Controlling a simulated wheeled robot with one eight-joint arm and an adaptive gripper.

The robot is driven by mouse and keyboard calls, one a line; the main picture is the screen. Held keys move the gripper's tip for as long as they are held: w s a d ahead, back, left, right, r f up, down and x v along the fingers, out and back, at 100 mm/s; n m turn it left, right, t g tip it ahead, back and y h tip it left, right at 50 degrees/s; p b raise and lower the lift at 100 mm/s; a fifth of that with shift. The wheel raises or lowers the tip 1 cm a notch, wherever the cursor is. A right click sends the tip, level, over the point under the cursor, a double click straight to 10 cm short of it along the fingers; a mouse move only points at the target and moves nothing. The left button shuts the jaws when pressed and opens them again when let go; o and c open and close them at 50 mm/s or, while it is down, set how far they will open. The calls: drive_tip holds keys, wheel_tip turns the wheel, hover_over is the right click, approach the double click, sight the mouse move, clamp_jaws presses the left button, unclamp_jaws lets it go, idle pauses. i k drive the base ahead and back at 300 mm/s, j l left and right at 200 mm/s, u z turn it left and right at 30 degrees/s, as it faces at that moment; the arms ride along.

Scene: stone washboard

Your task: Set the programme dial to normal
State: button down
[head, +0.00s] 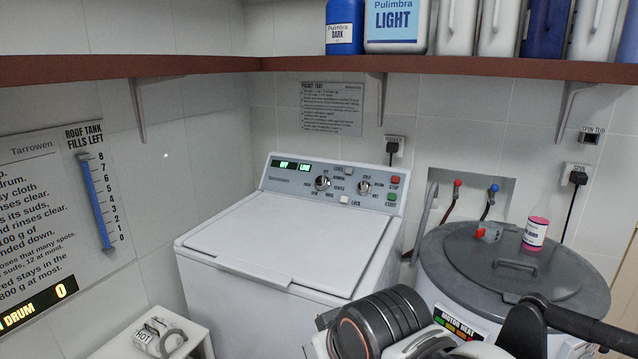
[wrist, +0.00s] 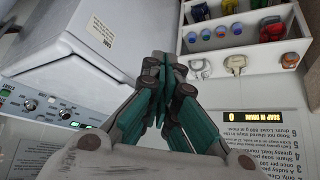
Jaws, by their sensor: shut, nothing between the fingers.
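The washing machine (head: 290,235) stands in the corner with its lid closed. Its sloped panel (head: 280,187) carries two round dials. The left dial (head: 322,183) has small words around it, one seemingly "normal"; its pointer is too small to read. The right dial (head: 364,187) has its own labels. The panel also shows at the left of the wrist view, with what seems the same left dial (wrist: 65,114). My gripper (wrist: 160,62) is shut and empty, well apart from the panel. The head view does not show its fingertips.
Red and green buttons (head: 393,189) sit at the panel's right end. A round grey-lidded tub (head: 460,255) stands right of the machine, with a pink bottle (head: 535,233) on it. A brown shelf (head: 310,64) with containers runs above. The space above the machine's lid is clear.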

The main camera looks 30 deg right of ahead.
sight(322, 182)
drive_tip(key=i+j, duration=0.35)
drive_tip(key=i, duration=0.2)
drive_tip(key=i+j+z, duration=0.1)
drive_tip(key=i+j, duration=0.3)
drive_tip(key=i, duration=0.1)
